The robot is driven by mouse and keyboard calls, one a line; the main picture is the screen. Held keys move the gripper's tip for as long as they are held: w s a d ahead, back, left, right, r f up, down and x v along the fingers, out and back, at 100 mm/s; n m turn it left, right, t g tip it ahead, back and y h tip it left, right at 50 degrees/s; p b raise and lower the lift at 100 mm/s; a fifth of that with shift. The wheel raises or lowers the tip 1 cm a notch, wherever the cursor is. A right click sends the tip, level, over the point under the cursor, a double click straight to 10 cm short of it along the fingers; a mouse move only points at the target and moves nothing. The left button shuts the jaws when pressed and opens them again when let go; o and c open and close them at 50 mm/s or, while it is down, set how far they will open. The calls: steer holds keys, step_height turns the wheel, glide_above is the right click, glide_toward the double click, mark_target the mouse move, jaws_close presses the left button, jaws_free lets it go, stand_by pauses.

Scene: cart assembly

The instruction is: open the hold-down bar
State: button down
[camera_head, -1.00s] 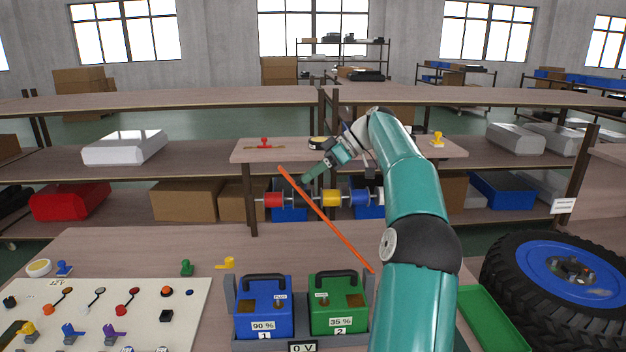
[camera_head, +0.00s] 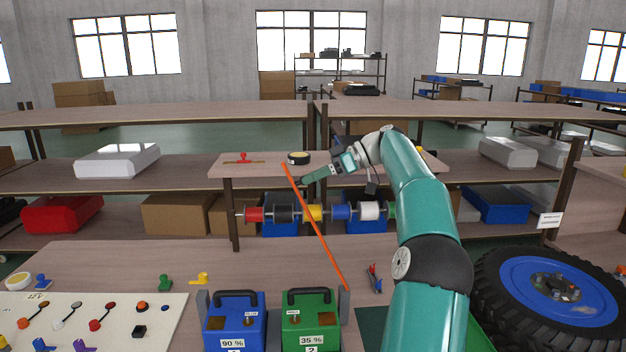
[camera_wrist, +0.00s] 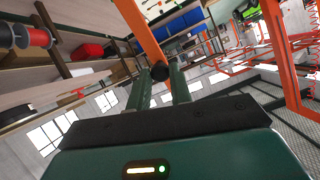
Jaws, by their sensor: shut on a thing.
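The hold-down bar is a long orange bar (camera_head: 318,233) tilted up to the left, its low end by a grey post right of the green battery (camera_head: 310,322). The blue battery (camera_head: 235,325) stands left of it. My gripper (camera_head: 301,181) is at the bar's raised upper end. In the wrist view the bar (camera_wrist: 142,35) runs up from a black knob (camera_wrist: 158,70) at my gripper's fingertips (camera_wrist: 164,74). The gripper is shut on the bar's end; the exact contact is partly hidden.
A spool rack (camera_head: 312,213) hangs under a small back table (camera_head: 240,170) beyond the bar. A board with switches (camera_head: 100,325) lies at front left. Red-and-blue pliers (camera_head: 374,280) lie right of the batteries. A large wheel (camera_head: 555,285) is at the right.

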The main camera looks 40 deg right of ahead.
steer(key=shift+s+d, duration=0.2)
steer(key=shift+d, duration=0.05)
stand_by(0.4)
steer(key=c, duration=1.5)
jaws_free()
steer(key=shift+c, duration=0.2)
steer(key=shift+r, duration=0.15)
